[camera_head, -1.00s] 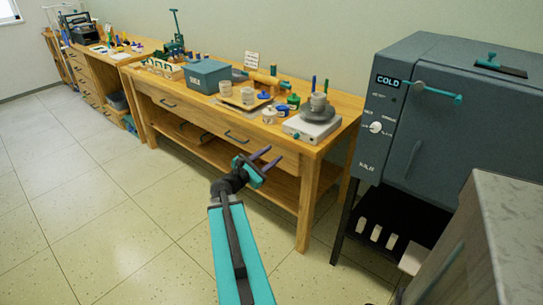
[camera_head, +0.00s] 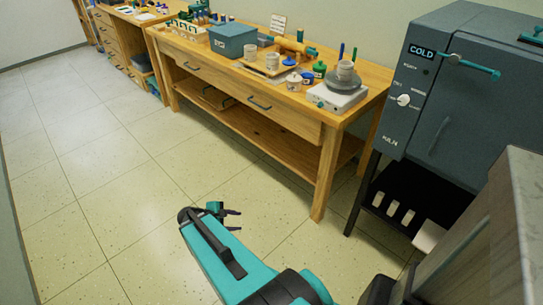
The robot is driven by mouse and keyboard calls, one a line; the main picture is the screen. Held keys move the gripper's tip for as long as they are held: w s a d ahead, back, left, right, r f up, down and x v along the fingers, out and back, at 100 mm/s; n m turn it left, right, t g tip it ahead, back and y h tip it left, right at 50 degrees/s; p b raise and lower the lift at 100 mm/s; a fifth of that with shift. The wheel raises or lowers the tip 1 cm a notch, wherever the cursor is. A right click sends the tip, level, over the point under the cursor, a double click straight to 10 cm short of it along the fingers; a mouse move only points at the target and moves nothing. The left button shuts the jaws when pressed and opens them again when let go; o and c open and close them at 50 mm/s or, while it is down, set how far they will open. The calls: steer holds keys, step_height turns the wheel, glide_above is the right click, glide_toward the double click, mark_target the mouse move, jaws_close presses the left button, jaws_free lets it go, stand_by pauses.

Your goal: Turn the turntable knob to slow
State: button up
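The turntable (camera_head: 343,103), a pale box with a grey disc on top, stands on the right end of the wooden workbench. A grey-white pot (camera_head: 345,70) sits on its disc. A small teal spot on the front face looks like its knob (camera_head: 320,104); its setting is too small to read. My gripper (camera_head: 238,220) is in front of the workbench, over the floor, well below and left of the turntable in the picture. Its two dark fingers are apart with nothing between them.
A dark kiln (camera_head: 470,90) marked COLD stands right of the workbench (camera_head: 290,118), with its own white dial (camera_head: 403,100). A grey-topped cabinet (camera_head: 530,200) is close at the lower right. Jars and a teal box (camera_head: 233,41) share the bench. The floor at left is open.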

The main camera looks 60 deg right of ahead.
steer(key=s+a+f+m+g+y, duration=0.1)
steer(key=s+a+f, duration=0.3)
steer(key=a, duration=0.7)
steer(key=s+a+f+m+g+y, duration=0.1)
steer(key=s+a+f+y, duration=0.3)
steer(key=a, duration=0.8)
steer(key=s+a+f+m+y, duration=0.3)
steer(key=s+a+f, duration=0.1)
steer(key=a, duration=0.7)
steer(key=shift+a+f+g, duration=0.15)
steer(key=shift+f+g, duration=0.25)
steer(key=shift+f, duration=0.45)
steer(key=shift+c, duration=0.7)
